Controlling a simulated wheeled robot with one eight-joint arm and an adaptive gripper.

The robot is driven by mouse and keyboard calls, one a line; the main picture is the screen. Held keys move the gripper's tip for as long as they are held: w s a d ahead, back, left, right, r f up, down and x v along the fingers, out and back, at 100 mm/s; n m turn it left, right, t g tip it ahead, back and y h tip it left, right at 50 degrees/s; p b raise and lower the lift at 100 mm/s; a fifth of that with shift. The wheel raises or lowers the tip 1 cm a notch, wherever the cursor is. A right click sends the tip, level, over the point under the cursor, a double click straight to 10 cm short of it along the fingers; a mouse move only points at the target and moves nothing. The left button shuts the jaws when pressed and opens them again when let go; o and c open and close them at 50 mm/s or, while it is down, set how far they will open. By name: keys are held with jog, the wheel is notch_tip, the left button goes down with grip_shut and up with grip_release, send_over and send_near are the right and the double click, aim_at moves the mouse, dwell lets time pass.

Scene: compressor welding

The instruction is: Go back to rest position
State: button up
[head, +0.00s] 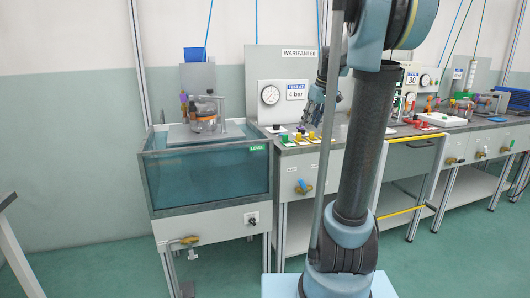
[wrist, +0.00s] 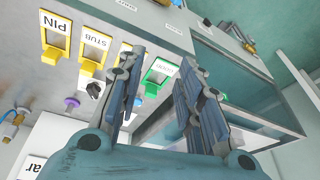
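My gripper (head: 318,98) is in front of the grey back panel, above the middle bench, partly overlapped by my arm in the head view. In the wrist view my gripper (wrist: 160,72) has its two jointed fingers apart, with nothing held between them. A green-framed holder with a white label (wrist: 158,76) shows in the gap between the fingers. It lies on the bench below, and how far the fingertips are from it is hard to tell.
Yellow holders labelled PIN (wrist: 54,30) and STUB (wrist: 94,48) lie near the gripper. A pressure gauge (head: 270,95) is on the panel. Green floor (head: 100,255) is open at the left.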

jog(key=s+f+m, duration=0.2)
jog(key=s+f, duration=0.5)
jog(key=s, duration=0.4)
jog(key=s+f+m+h, duration=0.1)
jog(key=s+f+m, duration=0.1)
jog(key=s+f, duration=0.6)
jog(key=s+f+m+h, duration=0.1)
jog(key=s+f+m, duration=0.1)
jog(key=s+f, duration=0.6)
jog(key=s, duration=0.7)
jog(key=shift+a+f, duration=0.15)
